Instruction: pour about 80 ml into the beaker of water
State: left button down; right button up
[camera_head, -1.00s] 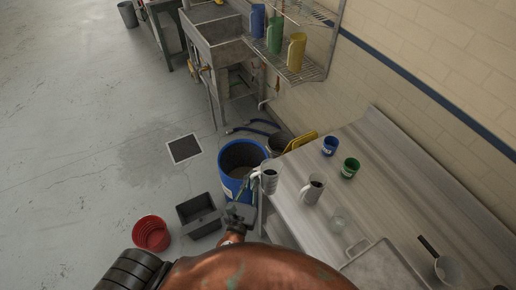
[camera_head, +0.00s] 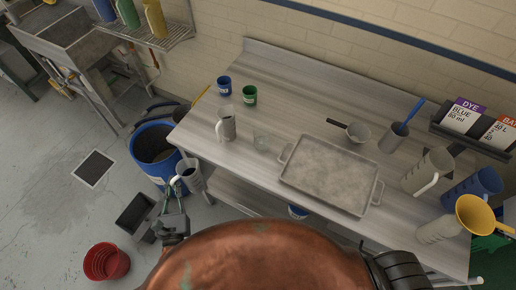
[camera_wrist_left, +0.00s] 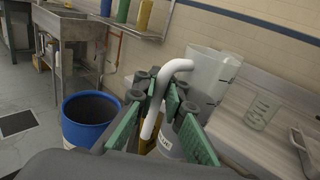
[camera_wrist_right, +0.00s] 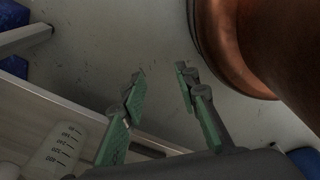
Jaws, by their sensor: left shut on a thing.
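The beaker (camera_head: 261,142) is a small clear glass on the steel table, right of a standing grey jug (camera_head: 227,127). It also shows in the left wrist view (camera_wrist_left: 261,113); its water level cannot be made out. My left gripper (camera_head: 175,204) is shut on the handle of another grey jug (camera_head: 191,176), which looks upright and dark inside. This jug is beside the table's left front corner, apart from the beaker. Its pale handle (camera_wrist_left: 176,66) shows between the fingers in the left wrist view. My right gripper (camera_wrist_right: 157,100) is open and empty.
A metal tray (camera_head: 330,172) lies right of the beaker. Blue (camera_head: 224,86) and green (camera_head: 250,96) cups stand behind it. A blue barrel (camera_head: 150,158) stands left of the table.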

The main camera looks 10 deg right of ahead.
aim_at(261, 144)
jog(key=k, duration=0.55)
jog(key=u, duration=1.6)
jog(key=i, duration=0.85)
jog(key=z, duration=2.85)
jog(key=i, duration=0.5)
jog(key=u, duration=0.05)
